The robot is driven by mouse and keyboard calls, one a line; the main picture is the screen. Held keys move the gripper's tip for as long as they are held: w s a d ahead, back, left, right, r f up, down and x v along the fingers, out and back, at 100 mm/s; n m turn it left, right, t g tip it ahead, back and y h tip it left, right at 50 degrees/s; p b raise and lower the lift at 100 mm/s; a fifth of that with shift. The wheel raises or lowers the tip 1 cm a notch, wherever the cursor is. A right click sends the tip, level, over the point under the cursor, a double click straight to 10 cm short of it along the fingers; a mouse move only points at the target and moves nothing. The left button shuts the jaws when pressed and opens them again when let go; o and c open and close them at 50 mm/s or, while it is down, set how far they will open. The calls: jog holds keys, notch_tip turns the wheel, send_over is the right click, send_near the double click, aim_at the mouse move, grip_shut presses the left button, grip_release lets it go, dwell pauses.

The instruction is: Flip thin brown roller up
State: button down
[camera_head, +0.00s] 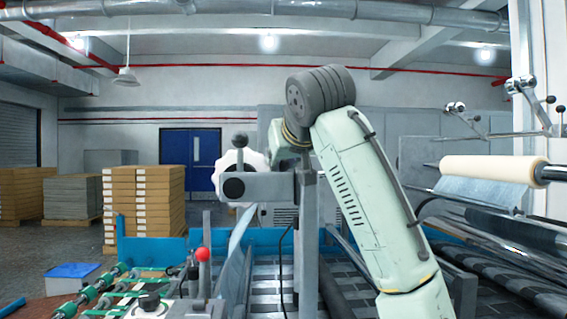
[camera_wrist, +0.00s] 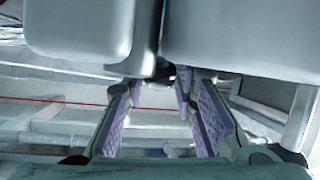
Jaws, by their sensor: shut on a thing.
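I cannot pick out a thin brown roller with certainty in either view. A thick cream roll (camera_head: 495,168) on a dark shaft is at the right of the head view. My gripper (camera_wrist: 183,82) shows in the wrist view, its purple-padded fingers reaching away towards two large grey rounded blocks (camera_wrist: 230,35). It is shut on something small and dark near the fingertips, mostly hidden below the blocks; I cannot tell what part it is. In the head view my arm bends over at the middle, and its gripper is hidden behind the grey bar and post.
A grey crossbar (camera_head: 270,185) with a black end stands near the middle. A red-knobbed lever (camera_head: 203,255) is at front left. Stacked boxes (camera_head: 143,205) stand on the floor behind. Metal levers (camera_head: 530,95) and rollers crowd the right side.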

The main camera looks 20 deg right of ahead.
notch_tip(320, 180, up, 8)
jog(key=d+m+t+y, duration=0.1)
jog(key=m, duration=0.1)
jog(key=shift+s+d+m+y, duration=0.25)
jog(key=shift+d+m+y, duration=0.05)
jog(key=shift+d, duration=0.1)
jog(key=shift+r, duration=0.1)
jog(key=c, duration=1.3)
grip_release()
jog(key=shift+d, duration=0.1)
jog(key=v, duration=1.2)
jog(key=shift+s+f, duration=0.1)
jog(key=shift+f, duration=0.1)
